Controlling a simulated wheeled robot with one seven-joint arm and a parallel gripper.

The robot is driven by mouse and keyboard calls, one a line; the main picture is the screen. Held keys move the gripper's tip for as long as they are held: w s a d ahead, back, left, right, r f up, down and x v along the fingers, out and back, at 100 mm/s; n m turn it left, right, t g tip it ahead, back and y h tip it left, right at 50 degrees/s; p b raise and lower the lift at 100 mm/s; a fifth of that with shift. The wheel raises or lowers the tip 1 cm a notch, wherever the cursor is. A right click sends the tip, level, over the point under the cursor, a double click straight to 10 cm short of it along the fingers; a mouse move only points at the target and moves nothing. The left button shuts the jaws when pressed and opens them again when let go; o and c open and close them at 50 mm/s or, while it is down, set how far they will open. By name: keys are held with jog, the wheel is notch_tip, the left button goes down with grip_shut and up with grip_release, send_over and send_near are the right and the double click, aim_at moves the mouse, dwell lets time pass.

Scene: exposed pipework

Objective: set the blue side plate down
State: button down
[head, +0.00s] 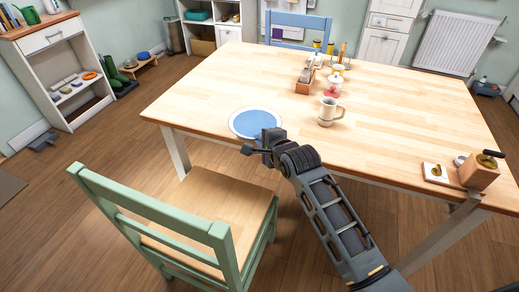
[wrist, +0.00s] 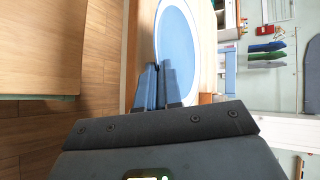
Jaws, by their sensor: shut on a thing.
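The blue side plate (head: 256,122) has a blue middle and a pale rim. In the head view it lies flat over the near left edge of the wooden table (head: 225,85). I cannot tell whether it touches the tabletop or is just above it. My gripper (head: 262,138) is at the plate's near edge, shut on its rim. In the wrist view the plate (wrist: 180,40) fills the upper middle, and the fingers of my gripper (wrist: 160,70) meet at its rim. The part of the rim between the fingers is hidden.
A beige mug (head: 328,112) stands right of the plate. A wooden caddy (head: 305,80) and jars are farther back. A wooden grinder box (head: 480,171) is at the right corner. A green chair (head: 160,215) stands in front. The table's left part is clear.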

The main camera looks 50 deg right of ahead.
jog(key=shift+w+a+f, duration=0.1)
jog(key=shift+f, duration=0.95)
jog(key=shift+w+a+f, duration=0.1)
jog(key=shift+f, duration=0.95)
jog(key=c, duration=1.8)
grip_release()
jog(key=shift+f, duration=0.2)
jog(key=o, duration=0.5)
jog(key=shift+r, duration=0.1)
